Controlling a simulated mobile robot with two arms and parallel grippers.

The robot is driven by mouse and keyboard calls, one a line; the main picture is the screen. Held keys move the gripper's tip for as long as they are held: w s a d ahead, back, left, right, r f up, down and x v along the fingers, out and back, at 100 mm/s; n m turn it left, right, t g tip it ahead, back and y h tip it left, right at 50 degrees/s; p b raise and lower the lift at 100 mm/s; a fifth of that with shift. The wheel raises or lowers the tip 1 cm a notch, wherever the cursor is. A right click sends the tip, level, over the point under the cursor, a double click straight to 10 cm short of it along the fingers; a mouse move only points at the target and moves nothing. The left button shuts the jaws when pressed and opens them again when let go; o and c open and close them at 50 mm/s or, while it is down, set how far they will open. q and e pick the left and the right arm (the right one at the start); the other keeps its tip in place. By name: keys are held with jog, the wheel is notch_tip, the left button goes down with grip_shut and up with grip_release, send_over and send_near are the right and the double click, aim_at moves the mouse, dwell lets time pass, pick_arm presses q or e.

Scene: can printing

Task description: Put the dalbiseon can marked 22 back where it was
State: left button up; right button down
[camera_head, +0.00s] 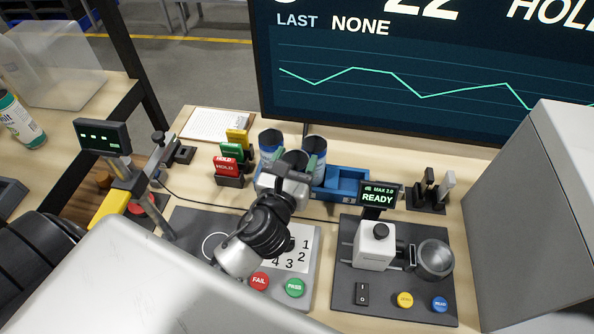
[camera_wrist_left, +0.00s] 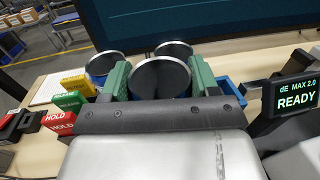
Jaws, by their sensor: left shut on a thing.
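My left gripper (camera_head: 292,168) is shut on a can (camera_head: 295,158), with its green finger pads on either side. In the left wrist view the held can (camera_wrist_left: 160,78) shows its round grey top between the pads. Its number cannot be read, and its lower part is hidden by the gripper. Two more cans with blue sides stand just behind it, one at the left (camera_head: 270,139) and one at the right (camera_head: 314,146). A blue tray (camera_head: 346,182) lies beside and behind the gripper. Whether the held can touches the surface under it is hidden. My right gripper is not in view.
A large monitor (camera_head: 400,80) rises behind. A device with a READY display (camera_head: 377,197) stands at right. A numbered pad (camera_head: 300,250) and FAIL and PASS buttons (camera_head: 295,287) lie in front.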

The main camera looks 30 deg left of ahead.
pick_arm(q)
jog(key=shift+f+b, duration=0.45)
jog(key=shift+f, duration=1.2)
jog(key=o, duration=1.2)
jog(key=shift+r, duration=0.1)
